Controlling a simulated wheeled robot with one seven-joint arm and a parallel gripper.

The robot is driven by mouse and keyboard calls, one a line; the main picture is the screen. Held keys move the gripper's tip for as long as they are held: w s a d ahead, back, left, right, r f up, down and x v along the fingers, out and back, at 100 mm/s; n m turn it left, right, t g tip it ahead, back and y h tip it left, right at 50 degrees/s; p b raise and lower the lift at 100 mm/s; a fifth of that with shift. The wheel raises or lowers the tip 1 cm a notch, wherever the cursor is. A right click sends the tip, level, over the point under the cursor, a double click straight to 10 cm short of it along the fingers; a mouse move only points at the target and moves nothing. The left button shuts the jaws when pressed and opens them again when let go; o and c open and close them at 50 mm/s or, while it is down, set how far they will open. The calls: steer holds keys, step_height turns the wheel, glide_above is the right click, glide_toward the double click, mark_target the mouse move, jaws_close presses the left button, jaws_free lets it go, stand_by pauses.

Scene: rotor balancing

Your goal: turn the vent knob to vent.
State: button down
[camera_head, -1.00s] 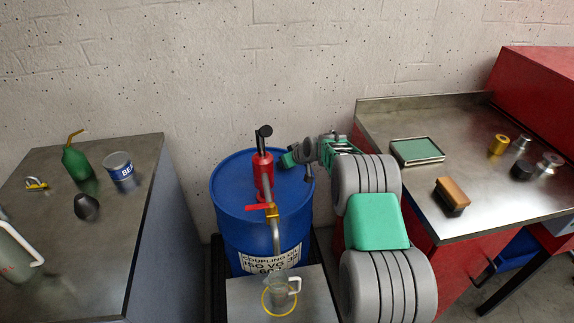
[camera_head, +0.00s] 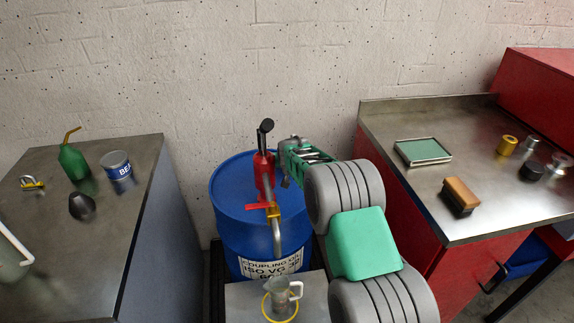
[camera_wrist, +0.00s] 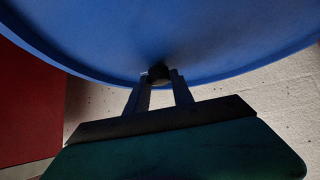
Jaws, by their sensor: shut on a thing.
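The vent knob (camera_wrist: 158,71) is a small dark knob on the top of the blue drum (camera_head: 229,180). In the wrist view my gripper (camera_wrist: 161,79) has its two fingers on either side of the knob, shut on it. The drum's blue top (camera_wrist: 215,45) fills the upper part of that view. The knob's markings and exact turn do not show.
A red hand pump (camera_head: 264,176) with a dark handle and a spout stands on the drum, close to my arm. A clear jug (camera_head: 280,297) stands below the spout. A steel bench (camera_head: 90,235) is at left and a red workbench (camera_head: 400,110) at right.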

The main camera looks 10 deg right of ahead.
steer(key=c, duration=1.1)
jaws_free()
